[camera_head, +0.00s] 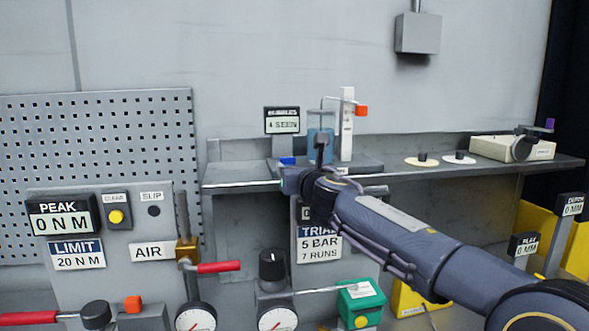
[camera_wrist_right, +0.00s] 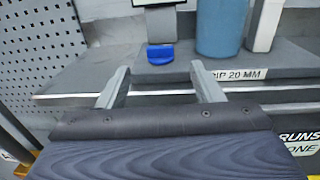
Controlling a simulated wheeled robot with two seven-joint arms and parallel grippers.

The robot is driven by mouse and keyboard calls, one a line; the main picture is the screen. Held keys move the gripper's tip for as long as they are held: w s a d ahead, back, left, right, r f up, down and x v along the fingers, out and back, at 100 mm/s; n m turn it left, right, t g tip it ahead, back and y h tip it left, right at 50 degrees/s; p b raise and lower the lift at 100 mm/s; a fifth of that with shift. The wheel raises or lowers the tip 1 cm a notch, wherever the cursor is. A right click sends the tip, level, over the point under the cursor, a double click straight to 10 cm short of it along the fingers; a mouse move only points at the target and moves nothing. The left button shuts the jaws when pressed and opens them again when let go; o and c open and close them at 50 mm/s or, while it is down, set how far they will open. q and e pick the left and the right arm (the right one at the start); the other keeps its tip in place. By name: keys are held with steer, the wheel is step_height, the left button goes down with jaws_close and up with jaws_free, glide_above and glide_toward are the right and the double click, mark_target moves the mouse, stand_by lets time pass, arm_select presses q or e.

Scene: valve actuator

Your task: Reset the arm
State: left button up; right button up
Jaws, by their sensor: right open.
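My right arm reaches in from the lower right in the head view. Its gripper (camera_head: 290,180) is at the front edge of the grey shelf (camera_head: 240,178), below a small blue tab (camera_head: 287,160). In the right wrist view the two fingers (camera_wrist_right: 160,88) are apart with nothing between them. The blue tab (camera_wrist_right: 160,54) lies beyond the fingertips, roughly centred between them. A blue cylinder (camera_wrist_right: 218,28) stands to its right; it also shows in the head view (camera_head: 320,148), partly behind my wrist. My left gripper is not in view.
A panel with PEAK (camera_head: 63,214) and LIMIT (camera_head: 77,254) displays stands at left, with a red-handled AIR valve (camera_head: 220,267). Gauges and a green box (camera_head: 361,303) are below my arm. A white post (camera_head: 347,125) and a beige box (camera_head: 512,147) stand on the shelf.

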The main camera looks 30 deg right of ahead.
steer(key=shift+s, duration=0.1)
stand_by(0.4)
steer(key=s+d+f+m+g, duration=0.2)
steer(key=s+f+m+g, duration=0.1)
steer(key=s+f+m, duration=0.5)
steer(key=s+d+f+m+g, duration=0.25)
steer(key=s+f+m, duration=0.4)
steer(key=m, duration=0.35)
steer(key=s+a+f+m+g+y, duration=0.3)
steer(key=s+a+f+m, duration=0.5)
steer(key=s, duration=0.3)
steer(key=s+a+f+m+g+y, duration=0.3)
steer(key=s+a+f+m, duration=0.5)
steer(key=s, duration=0.4)
steer(key=shift+s+a+f+m+y, duration=0.15)
steer(key=shift+a+f+m+y, duration=0.2)
steer(key=shift+f+m+y, duration=0.4)
steer(key=shift+f+g, duration=0.15)
steer(key=shift+g, duration=0.1)
